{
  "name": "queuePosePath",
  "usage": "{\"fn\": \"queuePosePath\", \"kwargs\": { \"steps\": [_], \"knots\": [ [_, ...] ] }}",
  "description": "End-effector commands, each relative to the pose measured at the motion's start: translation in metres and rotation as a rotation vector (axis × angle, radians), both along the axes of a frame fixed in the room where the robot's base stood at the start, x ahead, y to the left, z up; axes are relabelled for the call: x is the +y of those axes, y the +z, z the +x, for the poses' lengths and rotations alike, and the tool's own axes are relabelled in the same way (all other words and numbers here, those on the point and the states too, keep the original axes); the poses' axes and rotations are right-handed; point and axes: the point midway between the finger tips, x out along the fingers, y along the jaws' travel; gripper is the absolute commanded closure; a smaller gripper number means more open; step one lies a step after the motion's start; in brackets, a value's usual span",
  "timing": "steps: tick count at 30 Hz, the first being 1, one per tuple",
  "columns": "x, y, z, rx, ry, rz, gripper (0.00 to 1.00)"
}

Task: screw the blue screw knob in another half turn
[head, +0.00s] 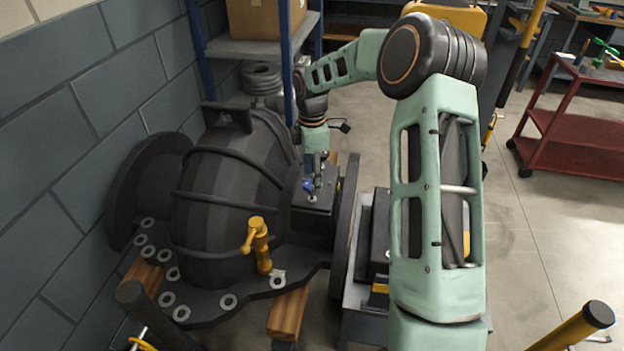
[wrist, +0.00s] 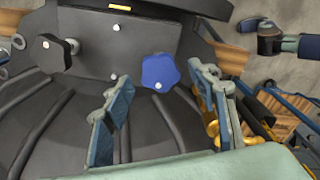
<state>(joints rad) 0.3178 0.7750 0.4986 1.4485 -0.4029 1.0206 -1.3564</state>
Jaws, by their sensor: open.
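The blue screw knob (wrist: 160,71) is a lobed blue head on the flat dark face of the casing (wrist: 100,29). In the head view a small part of the knob (head: 307,186) shows beside my gripper, which partly covers it. My gripper (wrist: 162,78) is open, with one finger to the left of the knob and one to the right in the wrist view. A gap shows on each side, and neither finger visibly touches it. I cannot tell whether the fingertips are level with the knob or short of it.
A black knob (wrist: 52,53) stands on the same face, left of the blue one. A wall is at left, a shelf behind. Open floor (head: 540,240) lies to the right.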

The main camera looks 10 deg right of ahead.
Motion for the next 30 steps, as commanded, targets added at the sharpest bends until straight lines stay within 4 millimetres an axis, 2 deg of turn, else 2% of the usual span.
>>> {"fn": "queuePosePath", "kwargs": {
  "steps": [4, 13, 24, 30],
  "knots": [
    [0.0002, -0.0118, -0.0003, 0.001, 0.000, 0.000, 0.47],
    [0.0000, -0.0140, -0.0002, 0.000, -0.001, 0.000, 0.47],
    [0.0000, -0.0137, -0.0001, 0.000, -0.001, 0.000, 0.87],
    [-0.0001, -0.0136, -0.0001, 0.000, -0.011, -0.001, 0.89]
  ]
}}
